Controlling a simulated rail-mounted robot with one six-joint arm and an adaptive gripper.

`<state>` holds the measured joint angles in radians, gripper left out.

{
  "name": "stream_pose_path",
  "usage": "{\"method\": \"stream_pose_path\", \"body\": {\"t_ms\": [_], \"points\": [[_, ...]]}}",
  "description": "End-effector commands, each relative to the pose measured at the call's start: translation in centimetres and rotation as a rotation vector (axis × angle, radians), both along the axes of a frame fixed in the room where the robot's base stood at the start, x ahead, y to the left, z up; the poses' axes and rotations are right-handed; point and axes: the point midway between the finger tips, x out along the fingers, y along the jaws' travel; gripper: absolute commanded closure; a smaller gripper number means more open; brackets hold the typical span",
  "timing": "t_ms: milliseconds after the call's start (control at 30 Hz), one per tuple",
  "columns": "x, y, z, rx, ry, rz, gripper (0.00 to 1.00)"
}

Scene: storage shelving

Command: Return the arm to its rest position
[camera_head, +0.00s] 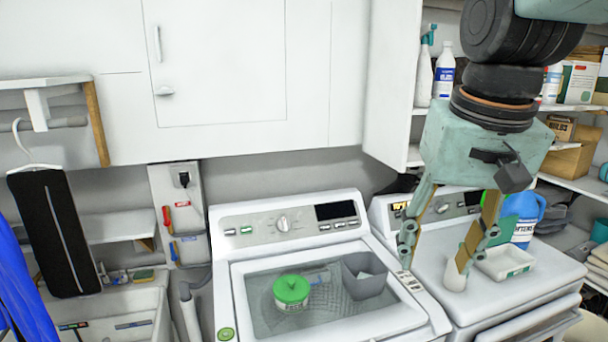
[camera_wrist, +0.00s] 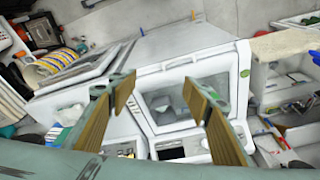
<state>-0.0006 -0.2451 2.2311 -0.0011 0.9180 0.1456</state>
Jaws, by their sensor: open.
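My gripper (camera_head: 434,262) hangs from the arm at the right of the head view, in front of the second machine. Its two fingers are spread apart with nothing held between them. In the wrist view my gripper (camera_wrist: 160,105) also shows open, its two tan-padded fingers on either side of the washer lid (camera_wrist: 155,95). In the head view the fingers overlap the dryer-like machine's top (camera_head: 520,285); whether they touch anything there I cannot tell.
A white washer (camera_head: 225,270) with a glass lid stands at centre. A green-lidded tub (camera_head: 291,290) and a grey bin (camera_head: 366,277) show at its lid. A blue detergent jug (camera_head: 526,222) and a white tray (camera_head: 505,262) sit at right. Shelves and an open cabinet door (camera_head: 392,80) are near my arm.

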Motion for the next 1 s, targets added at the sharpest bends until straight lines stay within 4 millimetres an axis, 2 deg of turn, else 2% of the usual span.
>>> {"method": "stream_pose_path", "body": {"t_ms": [600, 1000], "points": [[-10.2, 0.0, -3.1, -0.022, -0.062, 0.079, 0.55], [-15.8, 0.0, -6.0, -0.038, -0.096, 0.127, 0.55]]}}
